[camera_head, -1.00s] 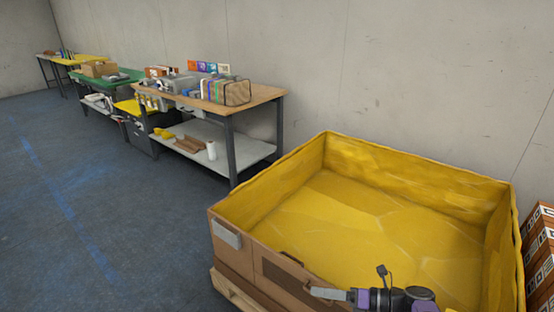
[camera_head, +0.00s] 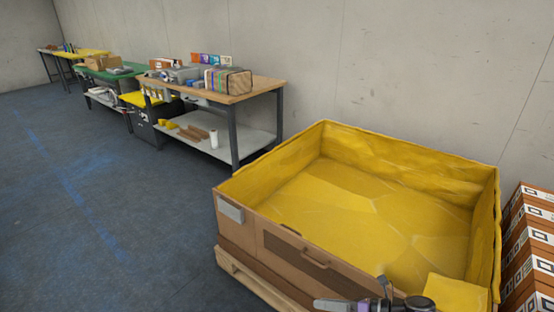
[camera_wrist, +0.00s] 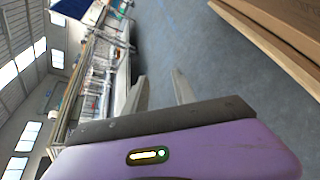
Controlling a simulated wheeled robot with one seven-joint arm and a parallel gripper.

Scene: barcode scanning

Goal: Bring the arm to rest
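My gripper (camera_wrist: 158,92) shows in the wrist view with its two grey fingers apart and nothing between them. In the head view, the end of my arm, with purple and black parts, shows at the bottom edge in front of the large bin (camera_head: 237,236). The bin is a cardboard box lined in yellow on a wooden pallet (camera_head: 258,284). A yellow block-like shape (camera_head: 455,291) shows in its near right corner.
A stack of brown boxes with printed labels (camera_head: 530,240) stands right of the bin. A wooden workbench (camera_head: 262,88) with goods stands along the wall, with more tables beyond. The blue-grey floor (camera_head: 80,230) at left is clear.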

